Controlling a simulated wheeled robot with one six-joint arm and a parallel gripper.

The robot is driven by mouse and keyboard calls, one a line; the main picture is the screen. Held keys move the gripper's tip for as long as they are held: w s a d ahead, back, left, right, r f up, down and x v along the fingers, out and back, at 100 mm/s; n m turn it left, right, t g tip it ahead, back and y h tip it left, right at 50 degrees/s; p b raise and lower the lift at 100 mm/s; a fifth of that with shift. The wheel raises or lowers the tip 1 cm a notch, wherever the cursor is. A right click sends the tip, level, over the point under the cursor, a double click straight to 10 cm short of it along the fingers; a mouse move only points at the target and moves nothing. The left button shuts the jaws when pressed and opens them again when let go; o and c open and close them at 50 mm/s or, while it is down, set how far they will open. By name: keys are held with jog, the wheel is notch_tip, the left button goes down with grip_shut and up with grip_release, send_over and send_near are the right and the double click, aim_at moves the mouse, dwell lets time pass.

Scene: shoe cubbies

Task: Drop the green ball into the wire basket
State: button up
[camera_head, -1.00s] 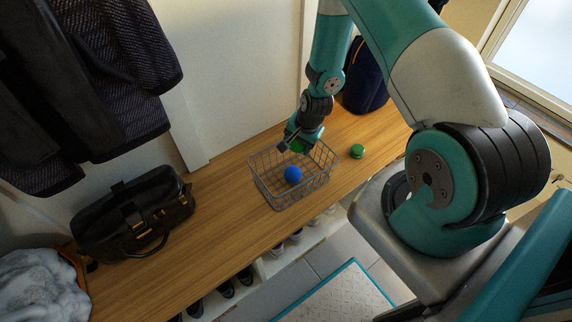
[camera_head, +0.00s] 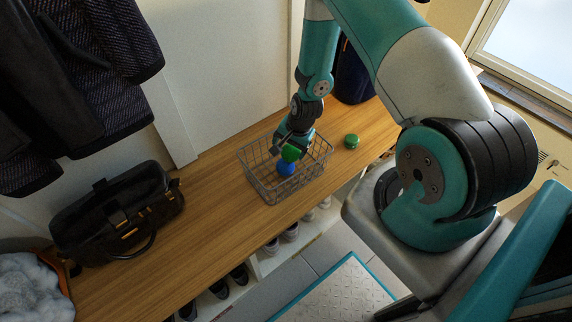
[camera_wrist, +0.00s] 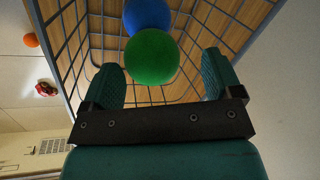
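The green ball (camera_head: 290,153) is inside the outline of the wire basket (camera_head: 262,193), just below my gripper (camera_head: 294,142). The blue ball (camera_head: 286,169) is in the basket, and the green ball partly covers it. In the wrist view the green ball (camera_wrist: 151,57) lies between and beyond my gripper's two fingers (camera_wrist: 162,78), with a gap on each side. The fingers are apart. The blue ball (camera_wrist: 147,16) shows right beside it, against the basket's wires (camera_wrist: 72,48). I cannot tell whether the green ball rests on the blue one or is falling.
The basket stands on a wooden bench (camera_head: 210,208). A small green round object (camera_head: 352,141) sits right of it. A black handbag (camera_head: 118,213) is at left, a dark blue bag (camera_head: 352,75) behind. Shoes (camera_head: 238,275) fill cubbies below. Dark coats (camera_head: 90,70) hang at upper left.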

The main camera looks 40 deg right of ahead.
jog(key=shift+r, duration=0.1)
jog(key=p+v, duration=0.1)
jog(key=v, duration=1.6)
jog(key=shift+s+d+r+p, duration=0.1)
jog(key=shift+s+p, duration=0.1)
jog(key=shift+p, duration=0.15)
